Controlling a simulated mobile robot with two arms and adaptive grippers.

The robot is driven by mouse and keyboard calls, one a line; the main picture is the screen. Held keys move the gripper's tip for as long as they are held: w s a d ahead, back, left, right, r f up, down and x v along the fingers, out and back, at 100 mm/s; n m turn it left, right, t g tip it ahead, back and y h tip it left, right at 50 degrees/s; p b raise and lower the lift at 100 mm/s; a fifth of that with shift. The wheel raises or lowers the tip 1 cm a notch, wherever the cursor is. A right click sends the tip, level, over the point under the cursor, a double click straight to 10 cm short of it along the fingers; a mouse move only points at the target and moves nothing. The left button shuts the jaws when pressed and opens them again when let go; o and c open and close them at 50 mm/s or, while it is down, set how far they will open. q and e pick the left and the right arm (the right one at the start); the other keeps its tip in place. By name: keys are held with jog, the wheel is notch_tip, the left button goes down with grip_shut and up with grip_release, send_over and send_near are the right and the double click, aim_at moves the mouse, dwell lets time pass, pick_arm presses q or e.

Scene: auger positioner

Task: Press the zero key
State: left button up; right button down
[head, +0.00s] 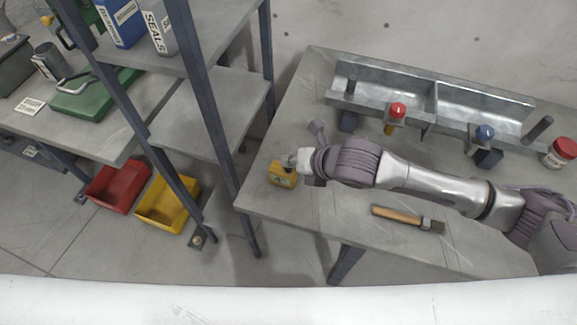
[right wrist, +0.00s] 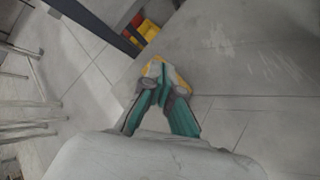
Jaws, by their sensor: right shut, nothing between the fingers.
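A small yellow device (head: 282,178) sits on the grey table near its left edge in the head view. My right gripper (head: 290,161) is at the device, with its fingers over the top of it. In the right wrist view, the shut, empty fingers (right wrist: 161,88) reach the device, and yellow edges of it (right wrist: 181,79) show around the tips. I cannot tell whether they touch it. The zero key cannot be made out; the fingers cover much of the device's top. My left gripper is in neither view.
A brush with a wooden handle (head: 397,216) lies on the table (head: 300,215). A metal trough (head: 380,98) with red (head: 397,110) and blue (head: 485,132) knobs stands at the back. A red jar (head: 561,153) is far right. A shelf rack (head: 215,130) stands left of the table.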

aim_at(291, 170)
jog(key=shift+f, duration=0.8)
dwell(0.9)
jog(key=shift+r, duration=0.15)
jog(key=shift+r+p, duration=0.95)
jog(key=shift+p, duration=0.1)
notch_tip(291, 170, up, 6)
jog(key=p, duration=0.6)
